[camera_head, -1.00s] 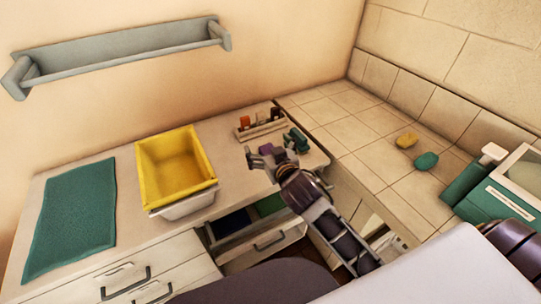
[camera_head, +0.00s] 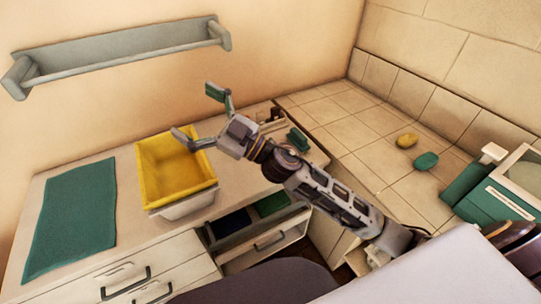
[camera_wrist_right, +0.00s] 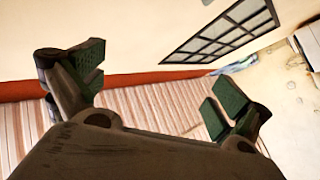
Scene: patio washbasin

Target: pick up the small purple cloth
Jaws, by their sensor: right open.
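My right gripper (camera_head: 198,115) is raised over the counter, between the yellow tub and the wall shelf as seen in the head view. Its fingers are spread wide and nothing is between them. In the right wrist view the open gripper (camera_wrist_right: 160,88) also shows empty, with green finger pads. I cannot make out a small purple cloth in the current views; part of the counter behind my right arm is hidden. The open drawer (camera_head: 262,243) below holds a dark blue item (camera_head: 232,223) and a green item (camera_head: 271,204). My left gripper is not in view.
A yellow tub (camera_head: 150,176) sits at the counter's middle, and a green mat (camera_head: 73,215) lies left. A green item (camera_head: 298,139) stands near the counter's right end. A yellow item (camera_head: 406,140) and a teal item (camera_head: 426,161) lie on the tiles.

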